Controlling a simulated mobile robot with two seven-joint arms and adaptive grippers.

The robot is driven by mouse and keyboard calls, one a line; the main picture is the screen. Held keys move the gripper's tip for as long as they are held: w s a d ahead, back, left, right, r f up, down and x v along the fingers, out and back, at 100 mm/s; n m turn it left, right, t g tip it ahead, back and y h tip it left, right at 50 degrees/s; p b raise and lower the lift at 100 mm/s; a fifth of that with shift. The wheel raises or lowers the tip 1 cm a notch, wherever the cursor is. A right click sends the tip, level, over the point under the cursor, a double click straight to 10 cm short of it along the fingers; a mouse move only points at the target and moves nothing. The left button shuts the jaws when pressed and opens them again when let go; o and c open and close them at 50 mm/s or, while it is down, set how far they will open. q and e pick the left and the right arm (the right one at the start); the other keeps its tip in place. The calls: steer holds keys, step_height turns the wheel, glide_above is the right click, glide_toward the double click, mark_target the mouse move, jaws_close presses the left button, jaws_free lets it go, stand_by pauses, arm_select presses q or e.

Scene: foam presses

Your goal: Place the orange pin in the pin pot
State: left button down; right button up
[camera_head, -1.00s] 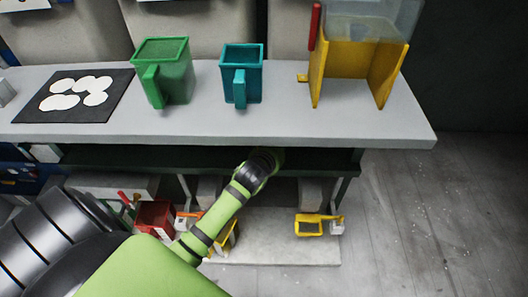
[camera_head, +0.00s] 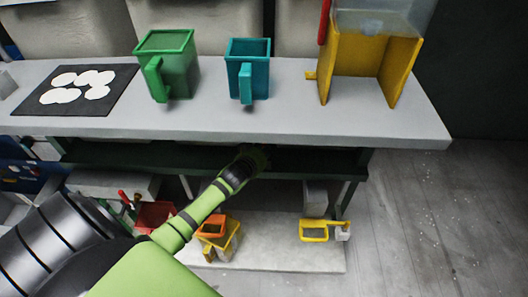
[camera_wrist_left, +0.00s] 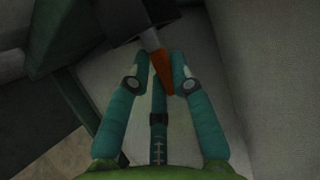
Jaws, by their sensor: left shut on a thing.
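In the left wrist view an orange pin (camera_wrist_left: 160,72) with a pale grey shaft lies between the teal fingers of my left gripper (camera_wrist_left: 161,60). The gripper is shut on its orange part. The shaft points up toward a dark block at the top of the view. In the head view my left arm reaches under the bench top, and the gripper and pin are hidden there. I cannot tell which container is the pin pot. My right gripper is not in view.
On the grey bench (camera_head: 300,125) stand a green jug (camera_head: 178,75), a teal jug (camera_head: 258,75) and a yellow stand (camera_head: 360,60). A black mat (camera_head: 35,100) holds white pieces. Below, an orange container (camera_head: 212,227) and a yellow frame (camera_head: 314,236) are on a pale slab (camera_head: 285,255).

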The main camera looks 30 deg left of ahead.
arm_select(q)
steer(key=shift+r, duration=0.1)
steer(key=c, duration=1.1)
jaws_free()
steer(key=p+v, duration=0.3)
steer(key=v, duration=0.8)
steer(key=s+d+f+m+g+h, duration=0.1)
steer(key=s+d+f+g, duration=0.2)
steer(key=f, duration=0.6)
steer(key=s+d+f+m, duration=0.15)
steer(key=s+f, duration=0.25)
steer(key=f, duration=0.5)
steer(key=s+d+f+m+g+h, duration=0.1)
steer(key=s+d+f+g, duration=0.1)
steer(key=s+d+f, duration=0.2)
steer(key=s+d+f+m+g, duration=0.1)
steer(key=s+d+f, duration=0.3)
steer(key=s+f, duration=0.6)
steer(key=shift+d+f+g+h, duration=0.15)
steer(key=shift+f+g+h, duration=0.1)
steer(key=shift+g+h, duration=0.25)
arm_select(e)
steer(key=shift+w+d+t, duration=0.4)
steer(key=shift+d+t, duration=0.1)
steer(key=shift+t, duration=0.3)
